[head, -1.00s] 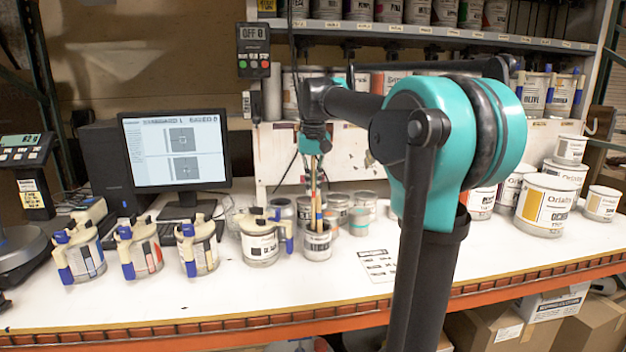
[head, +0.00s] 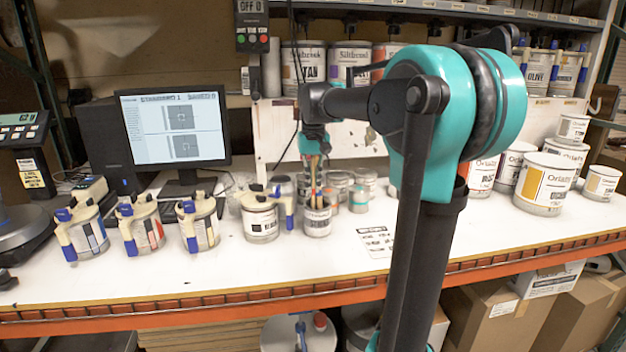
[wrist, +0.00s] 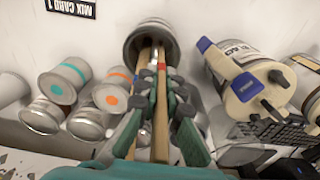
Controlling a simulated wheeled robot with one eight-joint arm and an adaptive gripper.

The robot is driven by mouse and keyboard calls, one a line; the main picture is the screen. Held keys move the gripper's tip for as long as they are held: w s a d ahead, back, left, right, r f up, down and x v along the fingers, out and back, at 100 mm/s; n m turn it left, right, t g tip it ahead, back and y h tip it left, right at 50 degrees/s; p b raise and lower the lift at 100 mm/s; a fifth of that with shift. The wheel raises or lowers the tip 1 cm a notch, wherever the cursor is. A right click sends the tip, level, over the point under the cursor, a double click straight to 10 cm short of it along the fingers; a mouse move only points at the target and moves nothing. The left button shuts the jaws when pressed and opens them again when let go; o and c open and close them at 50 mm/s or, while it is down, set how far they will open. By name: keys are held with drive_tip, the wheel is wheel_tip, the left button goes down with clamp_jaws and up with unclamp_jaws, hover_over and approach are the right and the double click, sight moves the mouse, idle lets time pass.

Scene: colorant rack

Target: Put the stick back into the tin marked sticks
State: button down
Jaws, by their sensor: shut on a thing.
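The tin of sticks (head: 317,220) stands on the bench, white-labelled and open at the top; its label is too small to read. In the wrist view the tin (wrist: 151,40) is straight ahead of my gripper (wrist: 157,95). A wooden stick with a red band (wrist: 161,110) runs between the shut fingers, its far end at the tin's mouth. Other sticks (wrist: 143,58) show close beside it, reaching into the tin. In the head view my gripper (head: 313,172) is just above the tin. How deep the held stick sits is hidden.
Small tins (head: 358,199) crowd behind and right. A card (head: 376,241) lies in front right. The front bench is clear.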

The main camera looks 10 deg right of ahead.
drive_tip(key=shift+f, duration=0.15)
drive_tip(key=c, duration=1.6)
unclamp_jaws()
drive_tip(key=r, duration=1.2)
drive_tip(key=shift+s, duration=0.3)
